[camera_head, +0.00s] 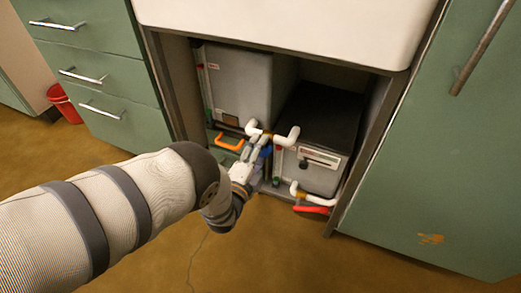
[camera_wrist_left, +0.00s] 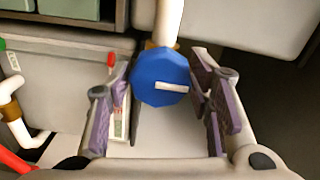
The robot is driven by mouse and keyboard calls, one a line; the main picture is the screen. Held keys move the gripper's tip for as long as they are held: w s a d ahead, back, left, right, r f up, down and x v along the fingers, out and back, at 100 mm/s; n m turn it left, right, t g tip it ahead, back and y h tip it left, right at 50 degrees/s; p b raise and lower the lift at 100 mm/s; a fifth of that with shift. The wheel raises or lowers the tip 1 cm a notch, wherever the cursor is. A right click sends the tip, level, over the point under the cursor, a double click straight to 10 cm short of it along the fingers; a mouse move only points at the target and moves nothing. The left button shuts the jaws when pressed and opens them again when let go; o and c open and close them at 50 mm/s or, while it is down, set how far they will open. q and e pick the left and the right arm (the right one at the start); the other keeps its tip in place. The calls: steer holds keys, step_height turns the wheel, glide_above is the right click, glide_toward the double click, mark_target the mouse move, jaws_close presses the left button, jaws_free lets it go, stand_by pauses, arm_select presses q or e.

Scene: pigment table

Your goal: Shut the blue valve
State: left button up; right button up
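The blue valve (camera_wrist_left: 160,80) is a faceted round knob with a short white mark lying nearly level on its face. It sits on a white pipe with a brass fitting. My left gripper (camera_wrist_left: 161,95) has its fingers apart, one on each side of the knob; the gaps are small and I cannot tell whether the pads touch it. In the head view my left gripper (camera_head: 251,161) reaches into the open cabinet at the pipes between two tanks, and mostly hides the blue valve (camera_head: 267,151). My right gripper is not in view.
A grey tank (camera_head: 238,85) stands at the left and a dark-topped tank (camera_head: 318,125) at the right. An orange handle (camera_head: 229,143) and a red handle (camera_head: 312,210) are near my gripper. The cabinet's side walls and sink edge bound the opening. The floor in front is clear.

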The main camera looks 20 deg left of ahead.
arm_select(q)
steer(key=shift+o, duration=1.4)
steer(key=s, duration=1.2)
steer(key=shift+a, duration=0.2)
